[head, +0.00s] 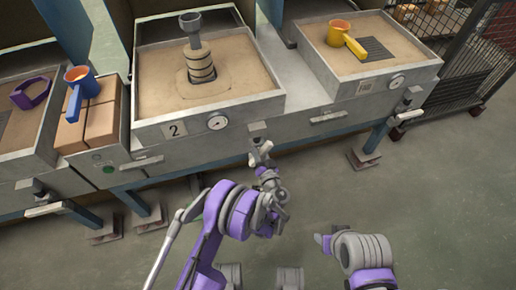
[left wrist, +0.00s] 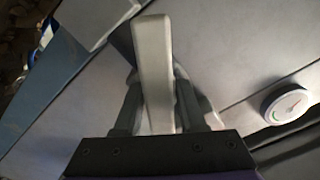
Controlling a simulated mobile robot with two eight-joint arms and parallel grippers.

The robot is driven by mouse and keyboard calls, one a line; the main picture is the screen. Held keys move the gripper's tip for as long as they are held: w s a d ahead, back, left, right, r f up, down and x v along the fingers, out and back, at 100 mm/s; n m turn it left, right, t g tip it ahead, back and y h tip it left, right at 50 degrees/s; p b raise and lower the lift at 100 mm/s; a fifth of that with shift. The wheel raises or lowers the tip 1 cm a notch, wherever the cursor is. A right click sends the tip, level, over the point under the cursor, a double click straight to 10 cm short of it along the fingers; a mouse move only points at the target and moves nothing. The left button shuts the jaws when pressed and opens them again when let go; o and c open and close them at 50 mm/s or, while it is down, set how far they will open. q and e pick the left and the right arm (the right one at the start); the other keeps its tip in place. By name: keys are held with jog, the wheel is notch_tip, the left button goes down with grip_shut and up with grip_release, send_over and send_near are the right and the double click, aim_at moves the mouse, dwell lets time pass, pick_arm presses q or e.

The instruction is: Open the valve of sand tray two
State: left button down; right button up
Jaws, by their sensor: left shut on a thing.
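Sand tray two (head: 150,70) is a grey metal box of sand in the middle of the head view, with a "2" plate (head: 174,129) and a round gauge (head: 217,122) on its front. Its valve (head: 257,130) sits low at the right of the front. My left gripper (head: 263,158) is at the valve, shut on the pale valve lever (left wrist: 153,60). In the left wrist view the lever stands between both fingers (left wrist: 155,105). My right gripper (head: 323,241) hangs low on the right, apart from the trays; its jaws are unclear.
A stacked grey piece (head: 198,62) stands in tray two's sand. A yellow cup (head: 342,36) is in the right tray (head: 325,85). The gauge (left wrist: 286,103) is beside my left fingers. Floor is free at right.

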pick_arm(q)
jog(key=n+b, duration=0.1)
jog(key=n, duration=0.5)
jog(key=shift+n, duration=0.3)
dwell(0.4)
jog(key=c, duration=0.6)
grip_release()
jog(key=shift+c, duration=0.2)
jog(key=shift+s, duration=0.1)
jog(key=p+v, duration=0.1)
jog(key=v, duration=0.9)
jog(key=shift+s, duration=0.3)
jog(key=shift+d, duration=0.1)
